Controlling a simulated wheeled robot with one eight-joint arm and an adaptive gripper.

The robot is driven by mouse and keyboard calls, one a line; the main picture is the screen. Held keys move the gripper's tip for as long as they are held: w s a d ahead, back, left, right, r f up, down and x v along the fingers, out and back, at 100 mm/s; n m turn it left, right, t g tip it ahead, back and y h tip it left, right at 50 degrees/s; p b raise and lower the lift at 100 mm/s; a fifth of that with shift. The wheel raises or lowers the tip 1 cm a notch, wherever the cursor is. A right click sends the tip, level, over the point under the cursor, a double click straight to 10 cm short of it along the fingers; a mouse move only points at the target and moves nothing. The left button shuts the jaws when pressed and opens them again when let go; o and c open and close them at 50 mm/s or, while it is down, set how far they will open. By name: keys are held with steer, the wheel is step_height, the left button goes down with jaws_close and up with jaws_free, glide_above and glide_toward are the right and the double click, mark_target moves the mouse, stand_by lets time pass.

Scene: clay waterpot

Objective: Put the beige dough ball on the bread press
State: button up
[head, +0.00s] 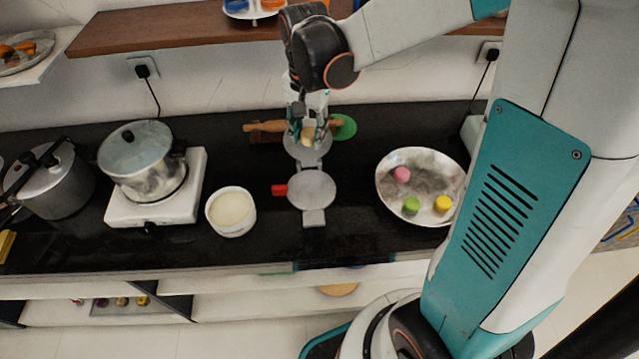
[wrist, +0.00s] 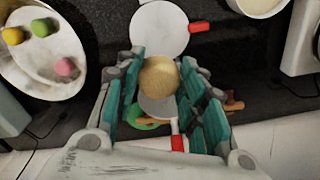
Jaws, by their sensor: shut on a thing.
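The beige dough ball (wrist: 159,76) is between the fingers of my gripper (wrist: 160,92), which is shut on it. In the head view the dough ball (head: 308,133) shows small between the fingertips of my gripper (head: 306,130). The bread press (head: 312,190) lies open on the black counter, with two round grey plates and a red part at its left side. My gripper is over the press's far plate, which it partly hides. In the wrist view the press's other plate (wrist: 158,30) is clear and bare. The height of the ball above the press is hard to tell.
A metal bowl (head: 384,196) with pink, green and yellow balls stands to the right. A white pot of pale contents (head: 231,229) stands to the left. A lidded pot (head: 142,160) sits on a white stove. A rolling pin (head: 262,127) and green disc (head: 345,127) lie behind the press.

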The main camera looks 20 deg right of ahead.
mark_target(311, 190)
step_height(311, 190, down, 19)
steer(key=b, duration=0.6)
steer(key=shift+f, duration=0.2)
steer(key=shift+f, duration=0.15)
steer(key=o, duration=0.6)
steer(key=shift+f+b, duration=0.1)
steer(key=shift+b, duration=0.25)
steer(key=o, duration=0.4)
steer(key=shift+o, duration=0.2)
